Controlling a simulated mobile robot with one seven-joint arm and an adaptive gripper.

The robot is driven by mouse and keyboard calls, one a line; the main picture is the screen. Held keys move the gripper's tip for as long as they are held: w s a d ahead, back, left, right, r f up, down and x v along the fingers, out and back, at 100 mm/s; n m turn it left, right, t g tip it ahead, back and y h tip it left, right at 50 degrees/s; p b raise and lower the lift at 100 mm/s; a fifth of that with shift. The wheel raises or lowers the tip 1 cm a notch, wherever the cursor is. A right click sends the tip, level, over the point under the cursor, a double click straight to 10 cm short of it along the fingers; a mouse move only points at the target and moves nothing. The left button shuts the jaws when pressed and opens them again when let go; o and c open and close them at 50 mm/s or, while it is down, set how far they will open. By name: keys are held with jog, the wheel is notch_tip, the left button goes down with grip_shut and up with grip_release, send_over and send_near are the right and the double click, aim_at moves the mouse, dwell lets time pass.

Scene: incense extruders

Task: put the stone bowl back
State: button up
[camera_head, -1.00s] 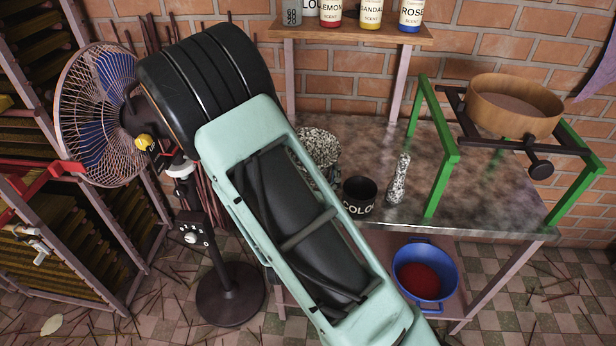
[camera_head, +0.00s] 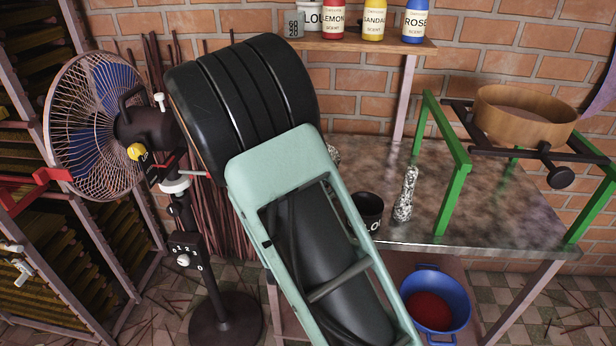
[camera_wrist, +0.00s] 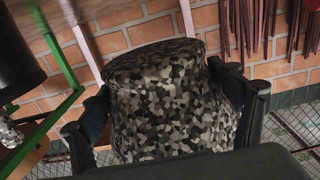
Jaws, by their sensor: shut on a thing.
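The stone bowl (camera_wrist: 170,95), speckled black, grey and white, fills the middle of the wrist view. My gripper (camera_wrist: 165,115) is shut on it, with one dark finger on each side. In the head view my arm hides the gripper and nearly all of the bowl; only a sliver of speckled stone (camera_head: 335,155) shows at the arm's right edge. I cannot tell from these views whether the bowl touches the tabletop. A matching speckled pestle (camera_head: 405,195) stands upright on the metal-topped table (camera_head: 400,232).
A black cup (camera_head: 367,212) stands left of the pestle. A green stand (camera_head: 455,170) holding a wooden sieve (camera_head: 525,115) takes the table's right side. A shelf (camera_head: 370,45) with bottles is above. A fan (camera_head: 95,125) stands at left. A blue basin (camera_head: 437,300) sits below.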

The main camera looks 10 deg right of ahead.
jog(key=w+f, duration=0.2)
jog(key=f, duration=0.1)
jog(key=w+f, duration=0.1)
jog(key=w, duration=0.1)
jog(key=shift+d+f+b, duration=0.2)
jog(key=shift+d+b, duration=0.1)
jog(key=shift+b, duration=0.1)
jog(key=shift+f, duration=1.4)
jog(key=shift+f+b, duration=0.2)
jog(key=shift+b, duration=0.3)
jog(key=o, duration=2.1)
jog(key=shift+s+f, duration=0.1)
jog(key=shift+s, duration=0.05)
jog(key=shift+r+p, duration=0.25)
jog(key=shift+p, duration=0.1)
jog(key=v, duration=1.2)
jog(key=shift+f, duration=0.1)
